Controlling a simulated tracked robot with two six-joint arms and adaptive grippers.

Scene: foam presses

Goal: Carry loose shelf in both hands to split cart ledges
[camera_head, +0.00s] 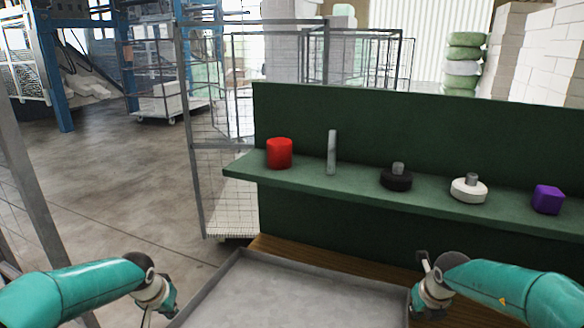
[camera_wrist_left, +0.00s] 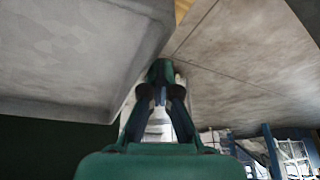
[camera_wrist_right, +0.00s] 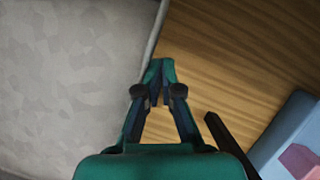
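The loose shelf (camera_head: 300,295) is a grey, tray-like sheet with raised rims, low in the middle of the head view and cut off by the bottom edge. My left gripper (camera_head: 172,306) is at its left rim; in the left wrist view the fingers (camera_wrist_left: 160,72) come together at the rim of the shelf (camera_wrist_left: 70,50). My right gripper (camera_head: 416,298) is at its right rim; in the right wrist view the nearly closed fingertips (camera_wrist_right: 159,70) meet at the edge of the shelf (camera_wrist_right: 70,75). The thin rim between the fingertips is mostly hidden.
A wooden surface (camera_head: 285,250) lies behind the shelf. A green ledge (camera_head: 345,187) holds a red cylinder (camera_head: 279,153), a grey bar (camera_head: 332,152), black and white knobbed discs and a purple block (camera_head: 547,199). A wire-mesh cart (camera_head: 220,170) stands behind left; open floor (camera_head: 110,180) lies left.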

